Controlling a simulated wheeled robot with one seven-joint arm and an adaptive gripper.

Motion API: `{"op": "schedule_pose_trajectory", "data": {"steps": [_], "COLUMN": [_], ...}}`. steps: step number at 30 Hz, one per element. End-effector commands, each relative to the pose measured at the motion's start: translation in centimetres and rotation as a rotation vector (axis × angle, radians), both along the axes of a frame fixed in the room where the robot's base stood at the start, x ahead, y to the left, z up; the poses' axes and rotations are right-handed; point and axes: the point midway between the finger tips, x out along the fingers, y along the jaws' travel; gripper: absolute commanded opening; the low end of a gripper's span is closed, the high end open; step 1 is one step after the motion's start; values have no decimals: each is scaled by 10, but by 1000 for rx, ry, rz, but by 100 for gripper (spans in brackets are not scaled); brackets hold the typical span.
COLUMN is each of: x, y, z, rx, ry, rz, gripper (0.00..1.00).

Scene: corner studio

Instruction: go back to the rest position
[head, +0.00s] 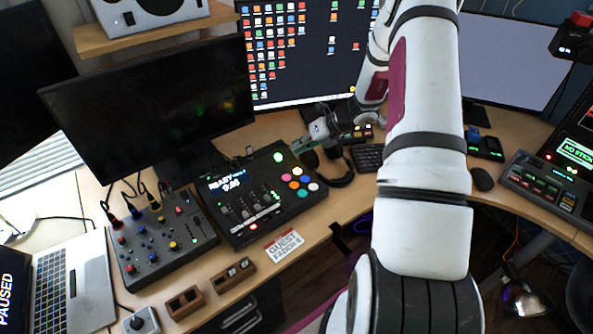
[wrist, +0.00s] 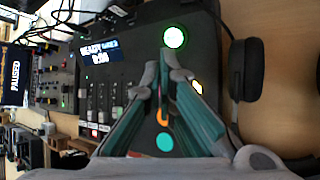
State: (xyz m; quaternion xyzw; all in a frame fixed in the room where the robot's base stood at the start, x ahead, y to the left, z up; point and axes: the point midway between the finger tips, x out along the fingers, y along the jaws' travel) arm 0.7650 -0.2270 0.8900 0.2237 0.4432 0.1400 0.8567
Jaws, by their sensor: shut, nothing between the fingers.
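My gripper (head: 303,143) is shut and empty in the head view, held above the desk near the back right corner of a black control deck (head: 270,215). In the wrist view my gripper (wrist: 168,72) shows two teal-sided fingers with their tips together, over the deck (wrist: 120,50). A lit green round button (wrist: 174,37) lies just beyond the fingertips in the picture. The fingers hide part of the deck's coloured buttons. The deck's small screen reads READY in the head view. My arm reaches across the right middle of the head view.
Black headphones (head: 340,172) lie right of the deck, close to my gripper. A mixer (head: 160,238) with knobs and cables stands left of it. Monitors (head: 155,105) line the back. A laptop (head: 75,285), wooden blocks (head: 185,302) and a QUEST FADER label (head: 284,245) sit nearer the front.

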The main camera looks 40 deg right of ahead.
Motion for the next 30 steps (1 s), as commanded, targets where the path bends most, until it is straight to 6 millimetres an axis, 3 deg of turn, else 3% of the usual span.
{"op": "schedule_pose_trajectory", "data": {"steps": [8, 11, 14, 20, 24, 30], "x": [0, 1, 2, -11, -34, -79], "y": [0, 6, 23, 81, 122, 172], "z": [0, 10, 35, 112, 160, 217], "rx": [-1, -25, -92, -329, -498, -734], "ry": [-1, -15, -54, -190, -291, -433], "rz": [1, 39, 151, 543, 835, 1244], "gripper": [0, 0, 0, 0, 0, 0]}}
